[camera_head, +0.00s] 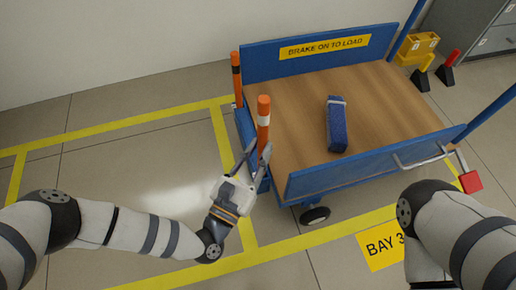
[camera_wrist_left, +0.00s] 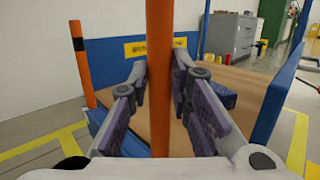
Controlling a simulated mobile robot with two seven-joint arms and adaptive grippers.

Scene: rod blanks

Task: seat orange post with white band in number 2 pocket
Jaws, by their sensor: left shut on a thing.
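The orange post with a white band (camera_head: 263,112) stands roughly upright at the near left corner of the blue cart. My left gripper (camera_head: 257,156) is shut on its lower part. In the left wrist view the orange post (camera_wrist_left: 159,100) runs between the fingers (camera_wrist_left: 160,70); its white band is out of that frame. The post's lower end is hidden, so I cannot tell whether it sits in a pocket. No pocket number is readable. My right gripper is out of view; only its arm shows.
An orange post with a black band (camera_head: 236,72) stands at the cart's far left corner. A blue block (camera_head: 337,125) lies on the wooden deck (camera_head: 385,105). A blue end board (camera_head: 290,62) and a near side board (camera_head: 350,172) bound the deck. Yellow crates (camera_head: 418,45) stand beyond.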

